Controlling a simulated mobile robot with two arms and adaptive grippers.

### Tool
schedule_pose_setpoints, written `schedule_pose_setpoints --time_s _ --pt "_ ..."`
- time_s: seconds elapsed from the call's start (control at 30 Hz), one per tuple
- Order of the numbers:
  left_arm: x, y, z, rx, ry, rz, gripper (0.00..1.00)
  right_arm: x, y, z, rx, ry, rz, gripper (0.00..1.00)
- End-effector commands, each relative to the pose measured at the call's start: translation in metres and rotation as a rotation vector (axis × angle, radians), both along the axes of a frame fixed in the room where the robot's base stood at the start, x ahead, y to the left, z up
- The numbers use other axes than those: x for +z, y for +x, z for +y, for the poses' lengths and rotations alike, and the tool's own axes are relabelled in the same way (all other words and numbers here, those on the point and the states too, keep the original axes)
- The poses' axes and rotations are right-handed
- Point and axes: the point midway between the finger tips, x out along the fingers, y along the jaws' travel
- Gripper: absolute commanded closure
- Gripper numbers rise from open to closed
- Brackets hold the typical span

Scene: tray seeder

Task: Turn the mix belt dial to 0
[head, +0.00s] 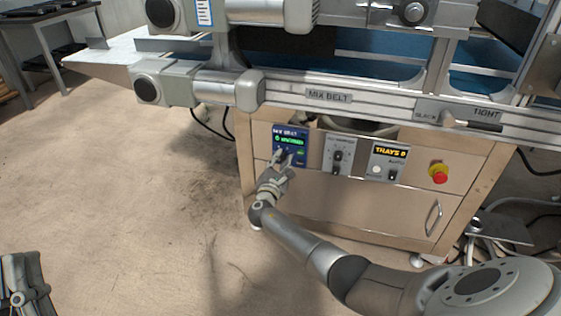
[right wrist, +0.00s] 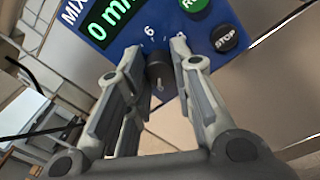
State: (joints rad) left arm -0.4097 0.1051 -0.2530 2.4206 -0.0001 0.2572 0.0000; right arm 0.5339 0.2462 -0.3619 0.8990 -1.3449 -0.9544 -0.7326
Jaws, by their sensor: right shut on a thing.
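The mix belt dial (right wrist: 158,72) is a dark round knob low on the blue mix belt panel (head: 297,135). In the right wrist view the panel's green display (right wrist: 104,20) reads "0 m", with the rest cut off. My right gripper (head: 284,156) is at the panel, its two fingers on either side of the dial and shut on it. The fingers hide the dial in the head view. A "6" shows on the scale above the dial; its pointer is not clear. Part of my left arm or gripper (head: 25,285) shows at the lower left, its fingers not clear.
A green run button (right wrist: 193,4) and a black stop button (right wrist: 224,38) sit close to my right finger. Right of the panel are a switch plate (head: 339,153), a trays counter (head: 388,160) and a red emergency button (head: 438,174). The belt frame overhangs above.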

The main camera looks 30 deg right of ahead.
Motion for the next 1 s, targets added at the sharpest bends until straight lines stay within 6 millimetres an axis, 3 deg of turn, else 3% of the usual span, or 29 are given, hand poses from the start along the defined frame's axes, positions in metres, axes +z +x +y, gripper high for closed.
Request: schedule_pose_setpoints --time_s 0.07,0.1,0.3,0.67,1.0 --pt "0.000 0.000 0.000 0.000 0.000 0.000 1.00 -0.002 0.000 0.002 0.004 0.001 0.004 1.00" --pt "0.000 0.000 0.000 0.000 0.000 -0.001 1.00 -0.002 0.000 0.002 0.004 0.001 0.004 0.76" --pt "0.000 0.000 0.000 0.001 0.000 -0.001 1.00 -0.002 0.000 0.001 0.002 0.001 0.002 0.54" --pt "0.001 0.000 0.000 -0.001 -0.001 -0.003 1.00 -0.001 -0.002 0.003 0.002 0.001 0.001 0.54" --pt "0.001 0.000 0.000 -0.001 -0.001 -0.003 1.00 -0.003 -0.035 0.038 0.004 0.004 0.001 0.54"
